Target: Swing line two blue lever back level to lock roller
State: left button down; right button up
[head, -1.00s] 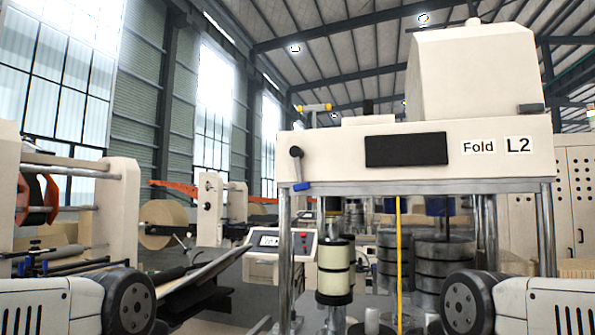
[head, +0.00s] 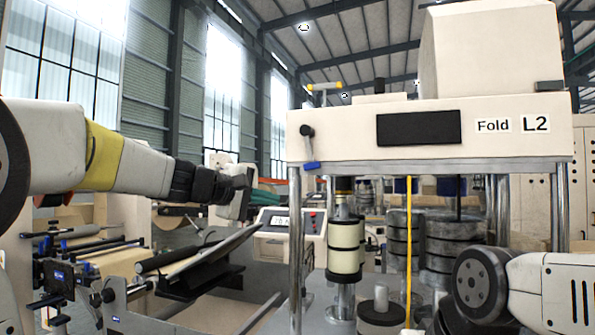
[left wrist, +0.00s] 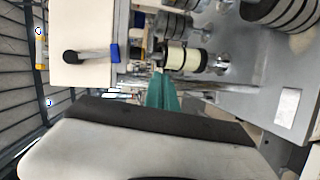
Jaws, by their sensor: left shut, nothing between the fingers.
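The lever has a black pivot and arm (head: 307,133) on the left end of the cream front panel marked "Fold L2". Its blue grip (head: 311,166) hangs straight down at the panel's lower edge. In the left wrist view the blue grip (left wrist: 115,53) shows above the teal fingers, apart from them. My left gripper (head: 272,197) is shut and empty, left of the lever and a little lower. Its teal fingers also show in the left wrist view (left wrist: 162,92). My right arm is at the lower right; its gripper is out of view.
Below the panel stand a chrome post (head: 296,245), a cream roll with black bands (head: 345,247), grey ringed stacks (head: 452,240) and a yellow vertical strip (head: 409,250). A control box (head: 285,228) with a screen stands behind. Space in front of the lever looks clear.

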aim_at(310, 147)
pick_arm(q)
jog(key=w+a+r+n+t, duration=0.3)
jog(key=w+r+n, duration=0.1)
jog(key=w+r, duration=0.2)
jog(key=shift+w+a+r, duration=0.15)
jog(key=shift+w+a, duration=0.1)
jog(key=shift+w, duration=0.15)
jog(key=shift+w, duration=0.1)
jog(key=w+d, duration=0.2)
jog(key=d, duration=0.1)
jog(key=w+d, duration=0.2)
jog(key=d, duration=0.1)
jog(key=w+d+r, duration=0.1)
jog(key=w+d, duration=0.2)
jog(key=shift+w, duration=0.1)
jog(key=shift+a, duration=0.1)
